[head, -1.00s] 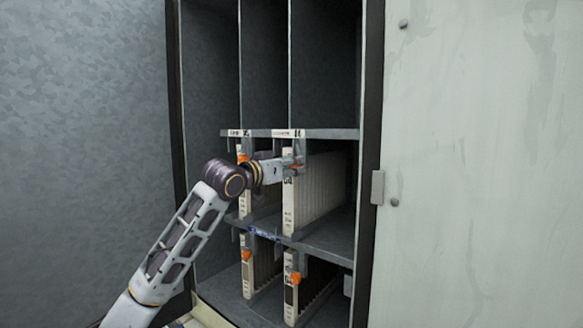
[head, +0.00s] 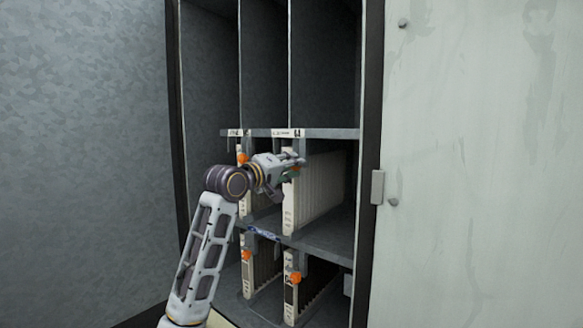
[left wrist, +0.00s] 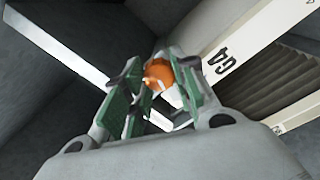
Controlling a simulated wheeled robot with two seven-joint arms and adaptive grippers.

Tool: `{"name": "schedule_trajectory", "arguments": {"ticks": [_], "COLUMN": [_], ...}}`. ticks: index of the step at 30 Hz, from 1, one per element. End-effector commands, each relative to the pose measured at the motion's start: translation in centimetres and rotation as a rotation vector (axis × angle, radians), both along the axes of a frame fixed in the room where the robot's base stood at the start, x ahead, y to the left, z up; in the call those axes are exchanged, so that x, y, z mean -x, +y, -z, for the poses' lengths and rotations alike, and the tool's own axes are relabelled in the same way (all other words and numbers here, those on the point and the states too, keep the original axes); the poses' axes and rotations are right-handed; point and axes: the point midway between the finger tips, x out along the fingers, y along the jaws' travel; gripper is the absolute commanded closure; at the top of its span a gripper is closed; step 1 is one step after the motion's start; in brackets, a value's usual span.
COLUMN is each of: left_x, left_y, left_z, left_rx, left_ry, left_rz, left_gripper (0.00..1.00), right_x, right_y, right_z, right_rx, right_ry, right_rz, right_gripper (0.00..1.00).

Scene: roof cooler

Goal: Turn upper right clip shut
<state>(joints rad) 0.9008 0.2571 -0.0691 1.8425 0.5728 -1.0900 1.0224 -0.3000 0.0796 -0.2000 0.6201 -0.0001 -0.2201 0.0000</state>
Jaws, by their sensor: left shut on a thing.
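The upper right clip is an orange knob (left wrist: 160,74) at the front of the upper right filter (head: 320,188). In the head view my left gripper (head: 291,170) covers this clip. In the left wrist view the green-padded fingers of my left gripper (left wrist: 158,98) are closed about the orange knob, one on each side. The filter's pale front edge, marked "G4" (left wrist: 222,62), runs just right of the knob. How far the clip is turned cannot be told. My right gripper is in neither view.
Other orange clips show at the upper left (head: 242,158), lower left (head: 246,255) and lower right (head: 294,277) filters. A shelf (head: 325,240) separates the rows. The upper compartments are empty. The open cabinet's right frame (head: 370,120) bounds the space.

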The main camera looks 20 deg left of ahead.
Motion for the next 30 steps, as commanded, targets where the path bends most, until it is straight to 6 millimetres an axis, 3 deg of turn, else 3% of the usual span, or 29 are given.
{"name": "schedule_trajectory", "arguments": {"ticks": [13,30], "left_x": [0.01,-0.01], "left_y": [0.03,0.10], "left_z": [-0.02,0.01], "left_rx": [0.300,0.364], "left_ry": [0.107,0.132], "left_rz": [-0.001,-0.003], "left_gripper": [0.96,0.96], "right_x": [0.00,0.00], "right_y": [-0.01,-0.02], "right_z": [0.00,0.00], "right_rx": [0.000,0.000], "right_ry": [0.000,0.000], "right_rz": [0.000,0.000], "right_gripper": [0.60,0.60]}}
